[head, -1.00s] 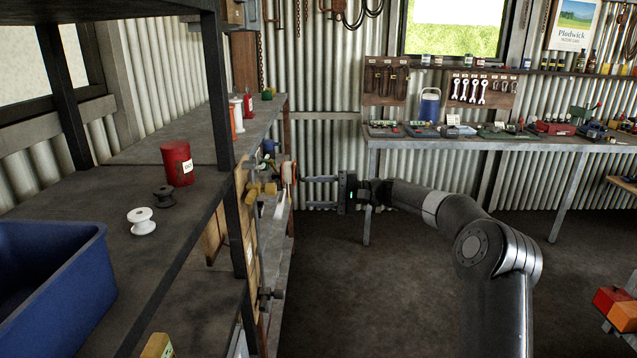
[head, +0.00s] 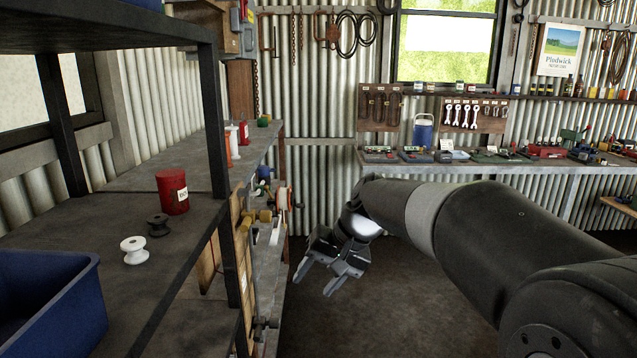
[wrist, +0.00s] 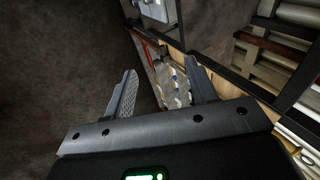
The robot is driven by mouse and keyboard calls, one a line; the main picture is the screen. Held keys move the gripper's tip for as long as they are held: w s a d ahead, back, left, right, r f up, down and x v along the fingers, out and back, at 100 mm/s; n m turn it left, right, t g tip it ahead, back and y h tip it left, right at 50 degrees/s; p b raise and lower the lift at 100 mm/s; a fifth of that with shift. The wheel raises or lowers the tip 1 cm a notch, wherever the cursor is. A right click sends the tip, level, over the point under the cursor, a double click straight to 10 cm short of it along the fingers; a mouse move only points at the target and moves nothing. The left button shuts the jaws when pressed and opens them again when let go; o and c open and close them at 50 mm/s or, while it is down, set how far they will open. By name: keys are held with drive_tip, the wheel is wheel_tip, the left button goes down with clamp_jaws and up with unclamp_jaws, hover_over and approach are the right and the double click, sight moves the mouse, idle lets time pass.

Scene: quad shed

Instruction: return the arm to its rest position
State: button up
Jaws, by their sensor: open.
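My gripper (head: 314,277) hangs over open floor in the middle of the head view, to the right of the tool board and shelf on the left. Its two fingers are apart with nothing between them, and they point down and to the left. My arm reaches in from the right edge of the head view. In the wrist view the fingers (wrist: 160,95) are spread, with the floor and a narrow cluttered surface beyond them.
A dark shelf (head: 100,232) at the left holds a blue bin (head: 70,312), a red can (head: 172,190), a white spool (head: 134,250) and a dark spool (head: 158,225). A workbench (head: 460,168) with tools stands along the back wall. The floor (head: 400,310) below my gripper is clear.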

drive_tip(key=s+d+f+t+h, duration=0.1)
drive_tip(key=s+d+t+h, duration=0.1)
drive_tip(key=s+d, duration=0.5)
drive_tip(key=s+d+f+t+h, duration=0.2)
drive_tip(key=s+d, duration=0.6)
drive_tip(key=s, duration=0.7)
drive_tip(key=shift+s+f+h, duration=0.2)
drive_tip(key=shift+f+h, duration=0.1)
drive_tip(key=shift+h, duration=0.6)
